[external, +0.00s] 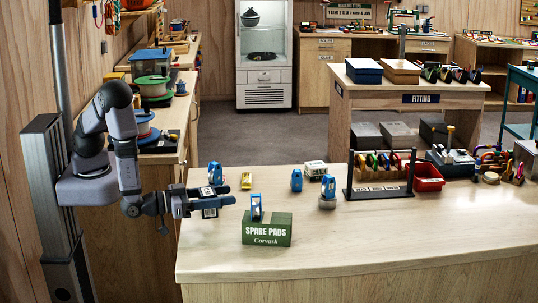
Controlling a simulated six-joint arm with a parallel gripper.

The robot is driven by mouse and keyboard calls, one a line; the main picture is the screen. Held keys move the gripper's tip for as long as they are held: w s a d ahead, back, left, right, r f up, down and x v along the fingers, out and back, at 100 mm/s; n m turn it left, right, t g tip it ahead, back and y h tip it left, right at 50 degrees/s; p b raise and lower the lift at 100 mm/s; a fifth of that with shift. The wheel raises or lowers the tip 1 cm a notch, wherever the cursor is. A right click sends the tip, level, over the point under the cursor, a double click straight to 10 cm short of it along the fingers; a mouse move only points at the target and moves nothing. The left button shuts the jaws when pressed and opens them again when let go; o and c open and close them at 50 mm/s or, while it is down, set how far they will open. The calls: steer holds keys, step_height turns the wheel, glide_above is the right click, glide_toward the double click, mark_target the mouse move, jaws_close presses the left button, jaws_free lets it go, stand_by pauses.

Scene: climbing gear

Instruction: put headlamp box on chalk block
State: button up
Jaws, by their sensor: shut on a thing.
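My gripper (225,197) reaches in from the left, level, above the left end of the counter. It is shut on a small box with white-and-black faces (209,213), which shows below the fingers. This may be the headlamp box; its print is too small to read. A white block with dark lettering (315,168) sits farther back on the counter, right of my gripper. It may be the chalk block, but its lettering is unreadable. The held box is apart from this block.
A green "SPARE PADS" box (267,229) with a blue item (256,207) on it stands just right of my gripper. Blue items (296,180) (328,188), a small yellow piece (246,180) and a dark rack (380,192) stand nearby. The counter's front right is clear.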

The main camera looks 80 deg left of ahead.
mark_target(201, 213)
steer(key=shift+f+p, duration=0.35)
steer(key=shift+f, duration=1.55)
steer(key=shift+f, duration=0.1)
steer(key=shift+f, duration=0.15)
steer(key=o, duration=1.2)
steer(key=shift+o, duration=0.2)
steer(key=b+v, duration=0.3)
steer(key=v, duration=0.3)
steer(key=shift+d+f, duration=0.1)
steer(key=shift+o, duration=0.4)
steer(key=shift+s+b, duration=0.4)
steer(key=shift+s, duration=0.25)
